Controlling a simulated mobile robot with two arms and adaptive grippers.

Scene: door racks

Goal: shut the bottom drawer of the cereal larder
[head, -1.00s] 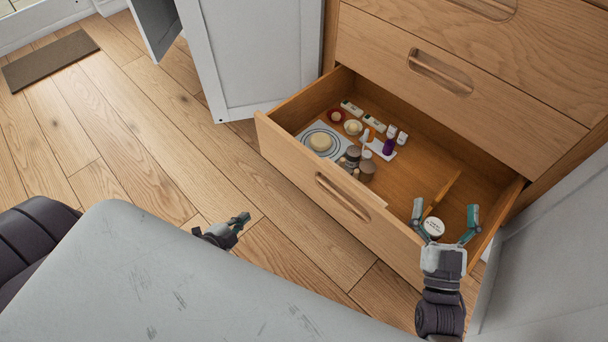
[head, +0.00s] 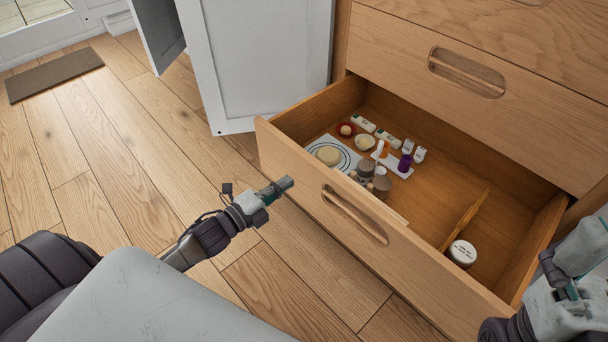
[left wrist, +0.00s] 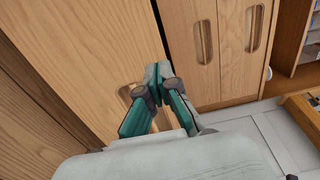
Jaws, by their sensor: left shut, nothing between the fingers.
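The bottom drawer (head: 400,272) of the wooden larder is pulled well out, and its front has a long recessed handle (head: 353,214). My left gripper (head: 287,184) is shut and empty. In the head view it shows just in front of the drawer front, left of the handle; I cannot tell whether it touches. Its closed fingers also show in the left wrist view (left wrist: 160,72), before wooden panels. My right gripper (head: 562,278) is at the lower right, by the drawer's right end, partly cut off; its finger opening is unclear.
The drawer holds a white-lidded jar (head: 462,253), a plate (head: 328,156), small bottles and dishes. A closed drawer (head: 500,100) is above. A white door panel (head: 262,60) stands open at left. The wooden floor (head: 110,150) is clear, with a brown mat (head: 55,75) farther off.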

